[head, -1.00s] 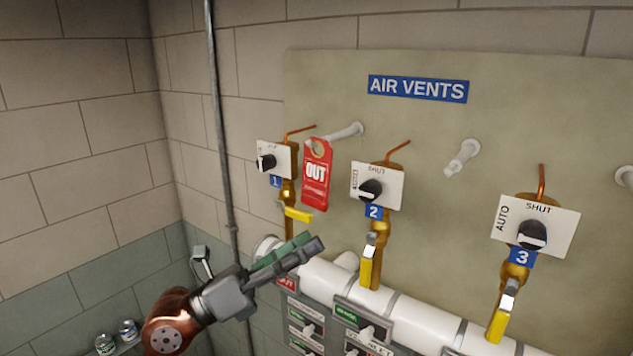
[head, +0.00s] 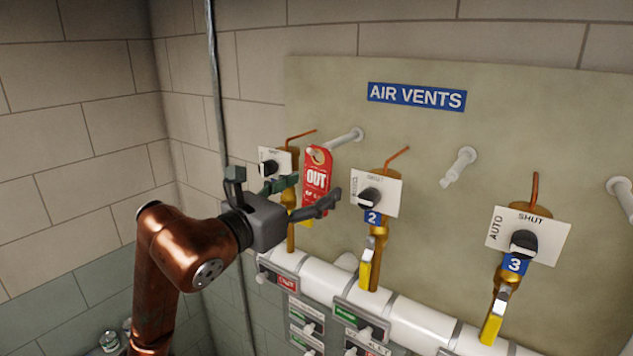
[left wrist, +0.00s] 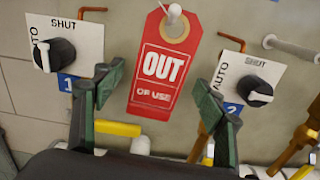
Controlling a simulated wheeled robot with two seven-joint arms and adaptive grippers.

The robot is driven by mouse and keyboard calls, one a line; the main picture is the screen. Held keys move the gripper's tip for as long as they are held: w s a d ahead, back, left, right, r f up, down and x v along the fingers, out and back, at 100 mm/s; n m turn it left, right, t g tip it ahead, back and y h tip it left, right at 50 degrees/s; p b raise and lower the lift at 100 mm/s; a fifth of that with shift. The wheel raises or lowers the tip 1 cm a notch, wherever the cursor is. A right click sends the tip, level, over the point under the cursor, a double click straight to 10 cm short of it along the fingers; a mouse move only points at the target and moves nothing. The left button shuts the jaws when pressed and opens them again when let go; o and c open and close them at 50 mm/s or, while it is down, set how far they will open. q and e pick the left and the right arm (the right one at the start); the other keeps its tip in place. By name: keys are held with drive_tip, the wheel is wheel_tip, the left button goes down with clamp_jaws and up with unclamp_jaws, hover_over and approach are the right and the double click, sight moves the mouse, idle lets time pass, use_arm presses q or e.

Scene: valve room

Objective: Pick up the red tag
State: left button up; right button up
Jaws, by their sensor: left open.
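The red tag (head: 316,178) reads "OUT" and hangs from a white peg (head: 346,137) on the panel, between valves 1 and 2. In the left wrist view the tag (left wrist: 166,66) hangs upright with "OUT OF USE" on it. My left gripper (head: 308,194) is open just in front of the tag's lower part, which it partly hides in the head view. In the left wrist view its two green-padded fingers (left wrist: 160,88) stand on either side of the tag, apart from it. My right gripper is not in view.
Knob plates of valve 1 (head: 276,161) and valve 2 (head: 376,191) flank the tag closely. Valve 3 (head: 529,235) is further right. An empty peg (head: 459,167) stands right of valve 2. A white pipe (head: 408,315) and switch boxes lie below.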

use_arm(q)
drive_tip(key=shift+x, duration=1.25)
drive_tip(key=shift+c, duration=0.7)
drive_tip(key=c, duration=0.9)
